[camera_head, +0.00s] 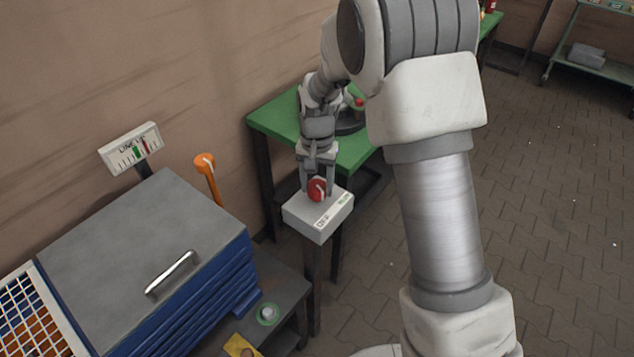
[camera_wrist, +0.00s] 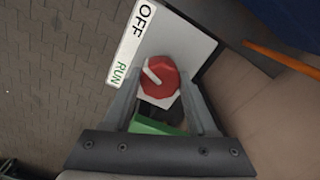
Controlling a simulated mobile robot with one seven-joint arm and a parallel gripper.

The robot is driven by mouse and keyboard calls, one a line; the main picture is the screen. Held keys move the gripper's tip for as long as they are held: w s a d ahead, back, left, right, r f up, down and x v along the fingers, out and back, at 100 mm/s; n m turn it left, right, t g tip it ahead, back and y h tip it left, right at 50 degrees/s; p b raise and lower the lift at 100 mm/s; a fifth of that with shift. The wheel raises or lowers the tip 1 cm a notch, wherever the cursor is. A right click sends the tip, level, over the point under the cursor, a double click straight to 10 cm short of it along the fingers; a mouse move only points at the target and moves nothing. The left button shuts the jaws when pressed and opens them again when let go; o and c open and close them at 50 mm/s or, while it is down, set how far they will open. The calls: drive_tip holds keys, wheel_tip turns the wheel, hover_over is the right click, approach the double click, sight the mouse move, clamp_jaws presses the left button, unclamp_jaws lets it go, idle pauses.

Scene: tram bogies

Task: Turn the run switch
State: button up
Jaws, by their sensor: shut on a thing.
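The run switch is a red knob (camera_head: 317,190) with a white pointer line, on top of a pale box (camera_head: 318,215) on a dark post. In the wrist view the red knob (camera_wrist: 160,77) sits between my fingers, and its white line slants. The label plate (camera_wrist: 132,45) beside it reads OFF at one end and RUN at the other. My gripper (camera_head: 317,185) reaches down from above and is shut on the red knob; it also shows in the wrist view (camera_wrist: 162,90).
A green table (camera_head: 270,122) stands behind the switch box. At left are a grey-lidded blue cabinet (camera_head: 140,250), an orange-handled lever (camera_head: 206,170) and a gauge sign (camera_head: 130,148). A dark low bench (camera_head: 285,285) is close to the post. The paved floor at right is open.

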sight(317, 185)
drive_tip(key=shift+m+p, duration=0.35)
drive_tip(key=shift+m, duration=1.55)
drive_tip(key=o, duration=1.4)
drive_tip(key=shift+c, duration=0.2)
wheel_tip(317, 185, up, 18)
drive_tip(key=p, duration=0.1)
drive_tip(key=shift+f+p, duration=0.25)
drive_tip(key=shift+p, duration=0.1)
